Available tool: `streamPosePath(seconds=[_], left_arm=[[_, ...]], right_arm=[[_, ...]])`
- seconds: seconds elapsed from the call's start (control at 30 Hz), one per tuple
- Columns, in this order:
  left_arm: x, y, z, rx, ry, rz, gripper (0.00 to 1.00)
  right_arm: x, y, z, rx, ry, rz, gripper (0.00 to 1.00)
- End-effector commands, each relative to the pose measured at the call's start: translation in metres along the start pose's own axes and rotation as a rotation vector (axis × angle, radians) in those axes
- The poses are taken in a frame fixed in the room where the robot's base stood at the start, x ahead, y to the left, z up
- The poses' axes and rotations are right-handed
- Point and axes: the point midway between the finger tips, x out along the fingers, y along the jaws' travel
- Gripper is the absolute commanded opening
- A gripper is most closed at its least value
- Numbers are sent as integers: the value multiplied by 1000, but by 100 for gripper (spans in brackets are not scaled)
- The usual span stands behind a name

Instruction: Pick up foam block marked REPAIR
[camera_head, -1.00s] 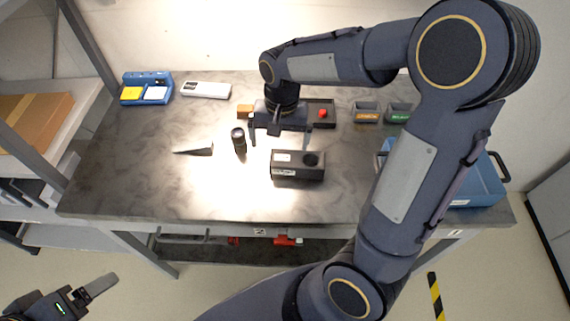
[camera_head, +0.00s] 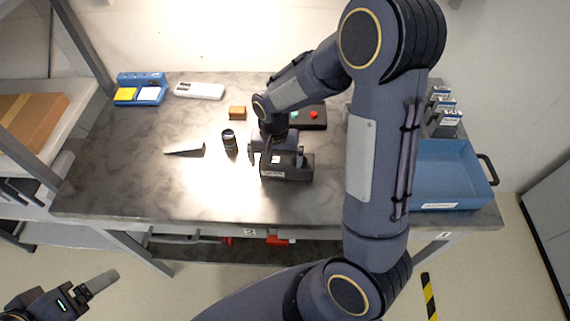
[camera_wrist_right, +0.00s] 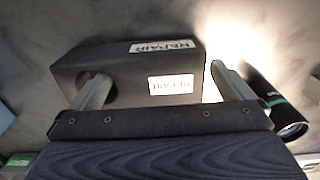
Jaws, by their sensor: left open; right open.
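The foam block (camera_head: 300,172) is a dark box with white labels on the table's middle. In the right wrist view the block (camera_wrist_right: 128,64) shows REPAIR on its top label and a round hole at its left end. My right gripper (camera_head: 276,150) is open above the block. In the right wrist view its fingers (camera_wrist_right: 157,82) are apart. The left finger overlaps the block's hole end, and the right finger is just past its right end; contact cannot be told. My left gripper (camera_head: 90,287) is open and empty, low at the left, away from the table.
A black wedge (camera_head: 186,150), an orange-brown block (camera_head: 237,112) and a button box (camera_head: 313,122) are nearby. A blue bin (camera_head: 447,170) is at the right.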

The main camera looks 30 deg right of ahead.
Motion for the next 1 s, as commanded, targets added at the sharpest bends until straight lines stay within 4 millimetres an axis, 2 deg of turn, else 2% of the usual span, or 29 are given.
streamPosePath(seconds=[0.03,0.3,0.37,0.6,0.77,0.9,1.0], left_arm=[[0,0,0,0,0,0,80],[0,0,0,0,0,0,80],[0,0,0,0,0,0,80],[0,0,0,0,0,0,80],[0,0,0,0,0,0,80],[1,0,1,0,0,0,80],[5,-2,2,0,0,0,80]], right_arm=[[0,0,0,0,0,0,96],[0,0,0,0,0,0,61],[0,0,0,0,0,-1,54],[-2,0,0,0,1,-1,54],[-11,-1,-1,1,2,-2,54],[-32,-1,0,0,4,-5,54],[-51,-13,13,-7,5,-7,54]])
